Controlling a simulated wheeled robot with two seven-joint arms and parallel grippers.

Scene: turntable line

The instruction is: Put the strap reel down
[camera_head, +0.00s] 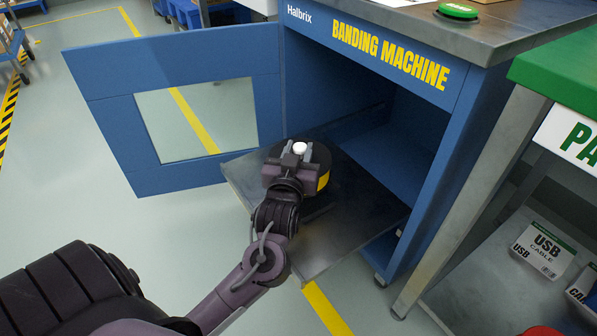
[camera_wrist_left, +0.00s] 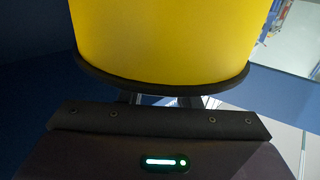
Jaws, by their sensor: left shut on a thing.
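The strap reel (camera_head: 323,181) is a squat cylinder with a black rim and a yellow side band. My left gripper (camera_head: 299,152) is shut on it, partly covering it in the head view. In the left wrist view, the reel's yellow side (camera_wrist_left: 160,42) and black lower flange fill the top of the picture. The reel is over the grey metal shelf (camera_head: 345,245) that sticks out of the open blue banding machine (camera_head: 372,50). A dark shadow lies below it; I cannot tell whether it touches the shelf. My right gripper is not in view.
The blue machine door (camera_head: 105,110), with a window, stands open to the left. The machine's frame is close on the right of the shelf. A green-topped bench (camera_head: 560,75) stands further right, with USB cable boxes (camera_head: 543,248) below. The shelf's front part is bare.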

